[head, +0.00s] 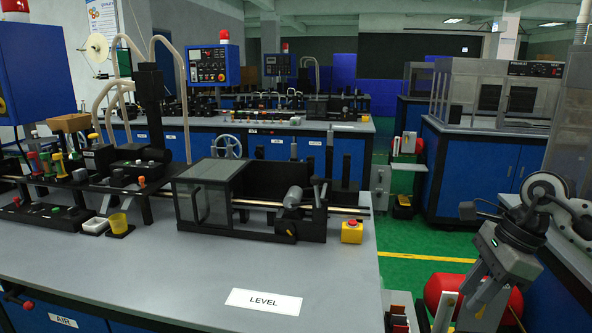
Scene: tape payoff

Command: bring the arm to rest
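My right gripper (478,298) hangs at the lower right, past the right end of the grey bench, pointing down and to the left. Its grey and black wrist shows well, but its dark fingers lie in front of a red rounded body (447,289), and I cannot tell whether they are open or shut. I make out nothing held in it. My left gripper is not in view. A pale tape reel (97,47) is mounted high at the left, above the machine on the bench.
A yellow stop-button box (352,231) stands near the right edge. Green floor (415,240) lies beyond.

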